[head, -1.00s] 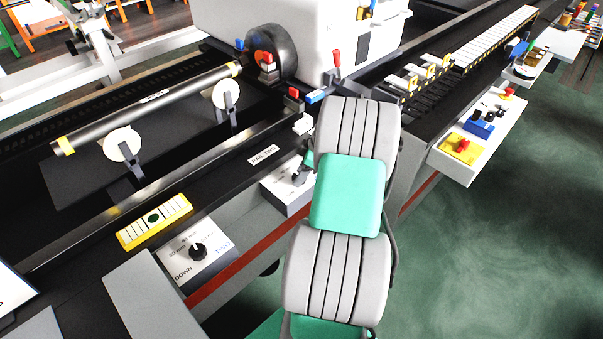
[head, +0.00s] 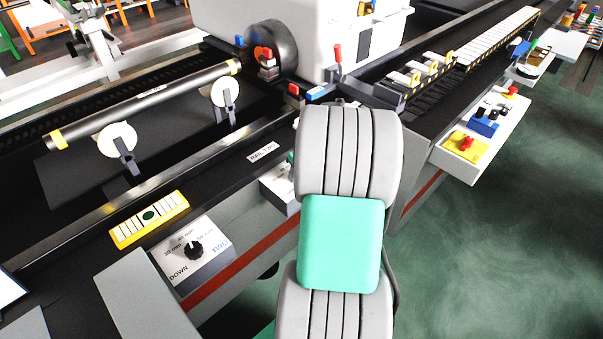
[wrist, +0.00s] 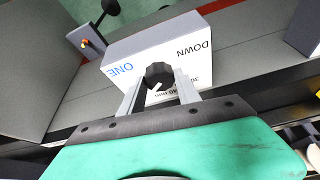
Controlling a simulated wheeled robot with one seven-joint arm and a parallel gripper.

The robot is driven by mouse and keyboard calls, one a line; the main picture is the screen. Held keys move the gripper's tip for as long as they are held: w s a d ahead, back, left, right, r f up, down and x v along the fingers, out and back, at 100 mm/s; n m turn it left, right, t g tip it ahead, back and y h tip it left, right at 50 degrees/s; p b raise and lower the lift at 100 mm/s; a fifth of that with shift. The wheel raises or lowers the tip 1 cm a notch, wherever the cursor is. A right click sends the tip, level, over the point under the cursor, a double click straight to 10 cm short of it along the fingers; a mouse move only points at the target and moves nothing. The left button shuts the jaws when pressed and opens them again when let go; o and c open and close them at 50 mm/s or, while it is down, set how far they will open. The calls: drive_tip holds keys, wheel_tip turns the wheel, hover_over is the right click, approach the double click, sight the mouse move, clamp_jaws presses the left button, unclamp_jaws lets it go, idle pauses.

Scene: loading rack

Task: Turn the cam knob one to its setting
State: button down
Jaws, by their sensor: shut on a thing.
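Cam knob one is a black faceted knob (wrist: 160,76) with a white pointer mark, on a white box (wrist: 135,60) marked ONE and DOWN in the wrist view. My gripper (wrist: 160,90) has its two grey fingers on either side of the knob, shut on it. The pointer mark points toward the lower left in that view, and the scale below is partly hidden by the knob and fingers. In the head view my arm covers the gripper and the knob; only a part of the box (head: 273,188) shows left of my arm.
A similar box (head: 203,262) with a black knob (head: 193,249), marked TWO and DOWN, stands at the lower left. A dark roller (head: 145,103) lies farther back. Green floor is free at the right.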

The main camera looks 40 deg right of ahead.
drive_tip(key=shift+m+h, duration=0.3)
drive_tip(key=shift+m, duration=0.3)
drive_tip(key=c, duration=0.9)
unclamp_jaws()
drive_tip(key=v, duration=0.7)
drive_tip(key=shift+s+a+r+b, duration=0.1)
drive_tip(key=shift+s+r+b, duration=0.05)
drive_tip(key=shift+r+b, duration=0.25)
drive_tip(key=shift+m, duration=0.3)
